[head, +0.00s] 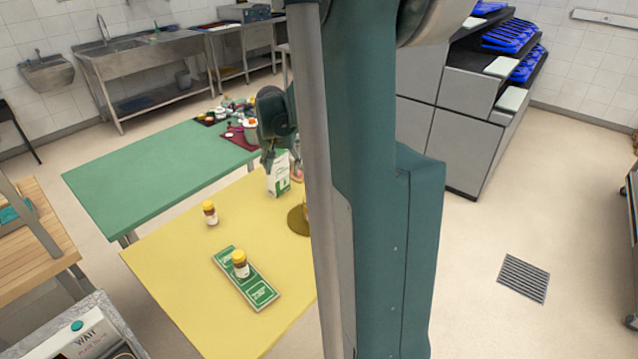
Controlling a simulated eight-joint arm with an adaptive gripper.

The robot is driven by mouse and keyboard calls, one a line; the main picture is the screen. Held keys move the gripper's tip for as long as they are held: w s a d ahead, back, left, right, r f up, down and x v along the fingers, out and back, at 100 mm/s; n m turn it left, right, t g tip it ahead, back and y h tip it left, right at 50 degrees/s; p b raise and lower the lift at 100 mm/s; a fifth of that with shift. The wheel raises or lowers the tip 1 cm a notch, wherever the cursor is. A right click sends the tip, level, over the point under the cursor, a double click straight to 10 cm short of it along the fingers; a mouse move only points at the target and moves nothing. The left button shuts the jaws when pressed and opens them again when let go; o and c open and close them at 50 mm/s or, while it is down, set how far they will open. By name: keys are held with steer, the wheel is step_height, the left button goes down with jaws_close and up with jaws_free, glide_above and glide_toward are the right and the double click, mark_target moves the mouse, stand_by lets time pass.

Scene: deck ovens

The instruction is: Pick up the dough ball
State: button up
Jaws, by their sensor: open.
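I cannot make out a dough ball; my own column covers the right part of the yellow table (180,265). My gripper (281,163) is open, hanging over the far side of this table. It is over or in front of a white and green carton (278,176); the depth between them is hard to tell. A brown-gold round thing (297,222), partly hidden by my column, lies just nearer than the carton. I cannot tell what it is.
Another jar (240,264) stands on a green and white flat box (262,293). A green table (140,180) adjoins behind, with several small items at its far end. The yellow table's left part is clear.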

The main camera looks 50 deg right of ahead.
mark_target(324, 181)
steer(key=shift+s+d+f+m+g+p, duration=0.35)
steer(key=shift+d+f+m, duration=0.3)
steer(key=shift+d+f, duration=1.85)
steer(key=shift+s+d+f+m+g+p, duration=0.25)
steer(key=shift+s+d+f+m, duration=0.7)
steer(key=shift+d, duration=2.85)
steer(key=shift+w+d+f+m+g+p, duration=0.1)
steer(key=shift+d+f+m+g+p, duration=0.2)
steer(key=shift+d+f, duration=2.35)
steer(key=shift+d+r, duration=0.5)
steer(key=shift+f, duration=0.1)
steer(key=shift+x, duration=1.2)
steer(key=shift+b+x, duration=0.55)
steer(key=shift+x, duration=2.05)
steer(key=c, duration=1)
